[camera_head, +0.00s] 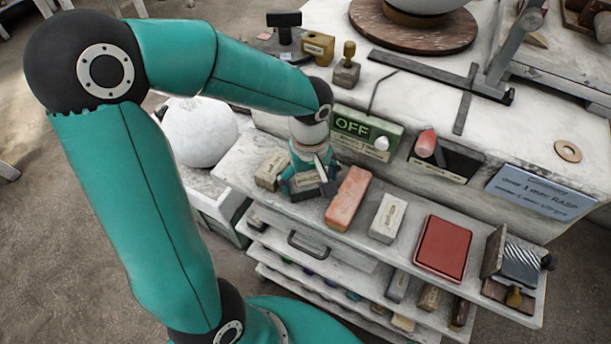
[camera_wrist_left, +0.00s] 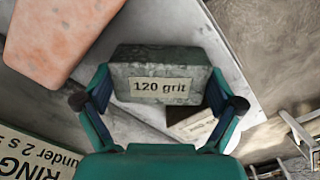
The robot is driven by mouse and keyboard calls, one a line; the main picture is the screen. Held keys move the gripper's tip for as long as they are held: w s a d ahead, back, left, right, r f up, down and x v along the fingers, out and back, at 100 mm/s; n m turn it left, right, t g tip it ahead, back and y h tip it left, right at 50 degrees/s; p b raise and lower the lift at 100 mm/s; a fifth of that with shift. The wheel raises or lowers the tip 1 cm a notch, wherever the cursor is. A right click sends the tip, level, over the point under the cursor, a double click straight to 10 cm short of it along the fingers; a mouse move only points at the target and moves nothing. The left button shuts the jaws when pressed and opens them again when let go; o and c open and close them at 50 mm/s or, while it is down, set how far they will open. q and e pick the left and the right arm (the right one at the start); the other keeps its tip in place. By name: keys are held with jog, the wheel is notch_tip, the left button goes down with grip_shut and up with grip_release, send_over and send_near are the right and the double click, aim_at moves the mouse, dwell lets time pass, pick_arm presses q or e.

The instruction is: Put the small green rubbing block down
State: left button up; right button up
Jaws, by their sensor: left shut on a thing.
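The small green rubbing block (camera_wrist_left: 165,60), dark grey-green with a "120 grit" label, sits between the two fingers of my left gripper (camera_wrist_left: 158,84) in the left wrist view. The gripper is shut on it. In the head view my left gripper (camera_head: 309,178) is over the left part of the white top shelf, and the block (camera_head: 304,188) shows partly below the fingers. I cannot tell whether the block touches the shelf. My right gripper is not in view.
A tan block (camera_head: 271,170) lies just left of the held block, and a long salmon-pink block (camera_head: 348,198) just right. A pale labelled block (camera_head: 388,218) and a red pad (camera_head: 443,247) lie further right. A sign reading "OFF" (camera_head: 367,131) stands behind. A white sphere (camera_head: 200,132) is at left.

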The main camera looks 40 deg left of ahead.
aim_at(309, 180)
pick_arm(q)
jog(key=o, duration=0.9)
jog(key=shift+f, duration=0.1)
notch_tip(309, 180, up, 12)
jog(key=shift+r, duration=0.15)
dwell(0.3)
